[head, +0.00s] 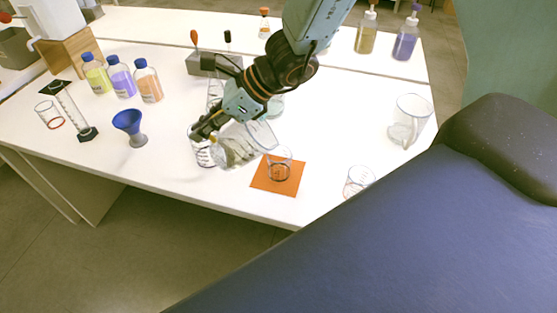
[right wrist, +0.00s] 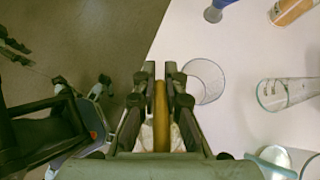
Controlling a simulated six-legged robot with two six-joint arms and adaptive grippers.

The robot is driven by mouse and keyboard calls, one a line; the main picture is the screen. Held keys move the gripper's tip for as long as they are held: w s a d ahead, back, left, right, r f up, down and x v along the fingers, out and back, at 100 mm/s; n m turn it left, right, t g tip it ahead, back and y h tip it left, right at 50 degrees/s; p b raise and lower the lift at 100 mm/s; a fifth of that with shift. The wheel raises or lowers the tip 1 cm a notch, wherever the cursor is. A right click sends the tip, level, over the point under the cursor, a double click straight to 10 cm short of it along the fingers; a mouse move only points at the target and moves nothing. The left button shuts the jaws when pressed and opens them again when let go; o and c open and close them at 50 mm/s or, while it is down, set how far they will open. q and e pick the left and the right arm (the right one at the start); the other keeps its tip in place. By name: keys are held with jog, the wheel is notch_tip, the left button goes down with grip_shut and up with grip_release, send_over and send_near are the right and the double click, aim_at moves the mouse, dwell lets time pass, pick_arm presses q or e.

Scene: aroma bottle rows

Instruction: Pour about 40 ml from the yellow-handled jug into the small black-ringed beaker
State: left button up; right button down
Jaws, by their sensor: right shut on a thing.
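My right gripper (head: 207,132) is shut on the yellow handle (right wrist: 161,115) of a clear jug (head: 238,147), which it holds above the table. The jug is tilted, with its mouth to the right, near and above the rim of a small clear beaker. That beaker (head: 280,171) has a dark ring near its base and stands upright on an orange mat (head: 262,181). I cannot make out a stream or the liquid level. In the right wrist view the handle lies between the two fingers, and the jug's body is mostly hidden.
Another clear beaker (head: 203,153) stands close left of the jug. A blue funnel (head: 128,122) and several blue-capped bottles (head: 121,82) are further left. A clear pitcher (head: 410,120) and a red-marked beaker (head: 358,181) stand right. The table's front edge is near the mat.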

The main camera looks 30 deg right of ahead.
jog(key=shift+s+d+r+y, duration=0.15)
jog(key=shift+d+r+y, duration=0.1)
jog(key=shift+r+y, duration=0.25)
jog(key=shift+d+r+t+y, duration=0.25)
jog(key=shift+r+t+y, duration=0.05)
jog(key=shift+r+t, duration=0.2)
jog(key=shift+s+d+r+y, duration=0.2)
jog(key=shift+s+r+y, duration=0.1)
jog(key=shift+r, duration=0.15)
jog(key=shift+w+d+b, duration=0.1)
jog(key=shift+w+b, duration=0.05)
jog(key=shift+b, duration=0.2)
jog(key=shift+s+d+y, duration=0.2)
jog(key=shift+y, duration=0.2)
jog(key=shift+w, duration=0.1)
jog(key=shift+s+d+r+t, duration=0.1)
jog(key=shift+s+d+t, duration=0.1)
jog(key=shift+t, duration=0.1)
jog(key=shift+d+y+b, duration=0.15)
jog(key=shift+y+b, duration=0.2)
jog(key=shift+y, duration=0.05)
